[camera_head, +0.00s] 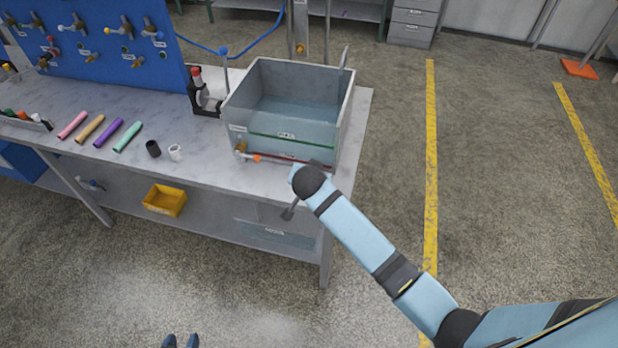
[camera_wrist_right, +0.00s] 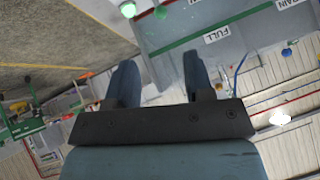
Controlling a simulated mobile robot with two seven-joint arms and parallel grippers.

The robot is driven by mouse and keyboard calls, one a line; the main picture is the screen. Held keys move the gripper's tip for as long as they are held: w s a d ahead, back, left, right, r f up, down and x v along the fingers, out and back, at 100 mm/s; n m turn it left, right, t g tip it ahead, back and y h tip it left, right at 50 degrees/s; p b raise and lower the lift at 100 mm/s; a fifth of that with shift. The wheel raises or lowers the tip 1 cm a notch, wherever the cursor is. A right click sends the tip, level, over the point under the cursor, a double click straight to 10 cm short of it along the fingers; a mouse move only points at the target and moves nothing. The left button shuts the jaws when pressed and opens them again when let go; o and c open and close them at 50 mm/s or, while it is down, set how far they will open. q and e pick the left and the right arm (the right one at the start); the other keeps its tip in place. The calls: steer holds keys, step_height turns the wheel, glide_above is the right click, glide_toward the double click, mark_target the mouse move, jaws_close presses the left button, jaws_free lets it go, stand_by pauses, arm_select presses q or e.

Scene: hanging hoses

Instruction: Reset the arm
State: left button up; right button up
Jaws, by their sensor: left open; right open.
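My right arm (camera_head: 355,235) reaches in from the right of the head view, its wrist end at the front right corner of the clear water tank (camera_head: 347,120). In the right wrist view my right gripper (camera_wrist_right: 159,80) has its two fingers apart with nothing between them. The tank wall shows beyond them, with a green line and a label reading FULL (camera_wrist_right: 217,34).
The workbench (camera_head: 190,177) carries pink, tan, purple and green hose pieces (camera_head: 127,137), a black and a white ring (camera_head: 175,152), and a small clamp press (camera_head: 203,95). A yellow bin (camera_head: 165,200) sits on the lower shelf. A blue pegboard (camera_head: 100,45) stands behind. Floor to the right is open.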

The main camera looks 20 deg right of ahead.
stand_by(0.3)
steer(key=s+f+n+y, duration=0.3)
steer(key=s+f+n, duration=0.35)
steer(key=s, duration=0.65)
steer(key=s+d+f+n+t+y, duration=0.1)
steer(key=s+n, duration=0.1)
steer(key=s, duration=0.6)
steer(key=s+d+f+n+t+y, duration=0.1)
steer(key=s+d, duration=0.1)
steer(key=s, duration=0.6)
steer(key=shift+n, duration=0.35)
